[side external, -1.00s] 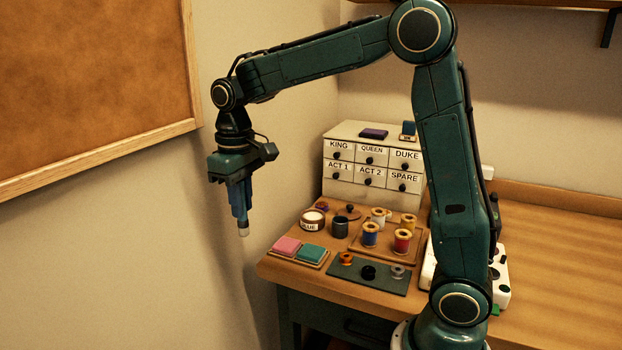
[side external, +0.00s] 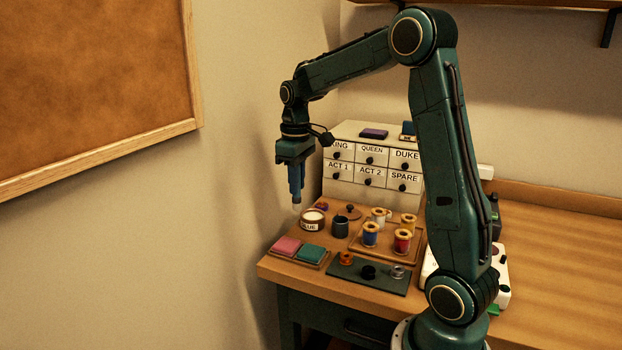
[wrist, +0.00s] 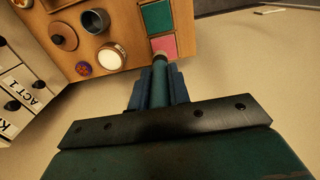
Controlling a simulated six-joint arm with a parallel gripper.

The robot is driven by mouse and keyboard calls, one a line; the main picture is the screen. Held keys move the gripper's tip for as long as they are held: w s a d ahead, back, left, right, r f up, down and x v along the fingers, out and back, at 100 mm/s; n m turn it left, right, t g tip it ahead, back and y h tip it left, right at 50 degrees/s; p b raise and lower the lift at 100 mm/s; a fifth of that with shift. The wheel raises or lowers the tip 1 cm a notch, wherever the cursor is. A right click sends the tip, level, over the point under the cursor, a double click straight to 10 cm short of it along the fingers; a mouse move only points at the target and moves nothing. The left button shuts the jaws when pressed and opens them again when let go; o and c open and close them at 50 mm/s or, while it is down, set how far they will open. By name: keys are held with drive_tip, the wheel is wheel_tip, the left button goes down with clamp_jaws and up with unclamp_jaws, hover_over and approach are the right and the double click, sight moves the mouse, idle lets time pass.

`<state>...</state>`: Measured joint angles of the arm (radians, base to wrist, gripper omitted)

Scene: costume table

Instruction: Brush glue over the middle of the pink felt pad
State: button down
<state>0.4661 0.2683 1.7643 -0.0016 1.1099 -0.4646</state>
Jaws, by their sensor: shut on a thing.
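The pink felt pad (side external: 287,246) lies beside a teal pad in a wooden tray (side external: 322,265) at the table's front left corner; it also shows in the wrist view (wrist: 164,44). The open glue jar (side external: 313,221) stands behind the pads, its pale contents visible in the wrist view (wrist: 112,56). My gripper (side external: 296,196) has blue fingers shut on the brush (side external: 297,207), whose pale tip points down. The brush is in the air, near the glue jar and above the pad's level.
A dark cup (side external: 340,228) and a round brown lid (side external: 349,212) stand near the jar. Thread spools (side external: 371,234) stand on a wooden tray to the right. A labelled drawer cabinet (side external: 372,165) stands behind. A dark mat (side external: 368,284) holds small pieces in front.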

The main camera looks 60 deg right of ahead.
drive_tip(key=shift+f, duration=1.4)
drive_tip(key=shift+f, duration=0.1)
